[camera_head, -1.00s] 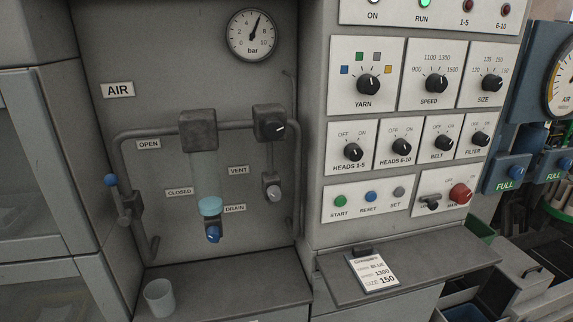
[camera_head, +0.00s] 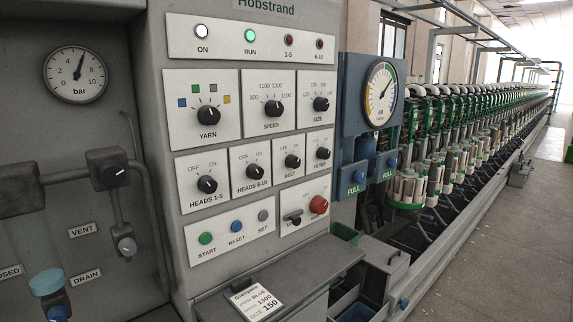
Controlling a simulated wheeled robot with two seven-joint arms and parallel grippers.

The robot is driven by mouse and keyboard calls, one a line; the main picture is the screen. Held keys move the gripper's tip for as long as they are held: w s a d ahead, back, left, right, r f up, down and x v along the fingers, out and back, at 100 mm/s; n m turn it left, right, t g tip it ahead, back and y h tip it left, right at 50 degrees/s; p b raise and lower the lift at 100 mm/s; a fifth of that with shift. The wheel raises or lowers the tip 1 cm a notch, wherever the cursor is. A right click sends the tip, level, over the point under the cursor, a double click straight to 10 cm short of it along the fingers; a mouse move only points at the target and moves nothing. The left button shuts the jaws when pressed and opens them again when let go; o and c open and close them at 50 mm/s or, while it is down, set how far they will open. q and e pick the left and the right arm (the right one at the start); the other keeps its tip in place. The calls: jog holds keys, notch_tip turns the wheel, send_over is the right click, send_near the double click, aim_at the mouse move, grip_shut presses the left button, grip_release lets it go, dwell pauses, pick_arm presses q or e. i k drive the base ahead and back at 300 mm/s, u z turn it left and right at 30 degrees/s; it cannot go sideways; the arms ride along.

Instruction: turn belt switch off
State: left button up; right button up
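The belt switch (camera_head: 292,161) is a black rotary knob on a white plate labelled BELT, with OFF at upper left and ON at upper right. It sits in the lower knob row, between the HEADS 6-10 knob (camera_head: 252,171) and the FILTER knob (camera_head: 323,153). Its white pointer mark is too small to read with certainty. Neither of my grippers shows in the head view, and nothing covers the belt switch.
The control panel (camera_head: 157,100) also holds the YARN knob (camera_head: 208,114), the green START button (camera_head: 206,238) and a red knob (camera_head: 319,205). A shelf with a card (camera_head: 257,302) juts out below. A gauge (camera_head: 381,94) stands right, beside a long machine row and open floor.

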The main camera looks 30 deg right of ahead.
aim_at(292, 162)
jog(key=z, duration=0.45)
jog(key=k, duration=1.05)
jog(key=z, duration=0.55)
jog(key=i, duration=1.65)
jog(key=u, duration=0.75)
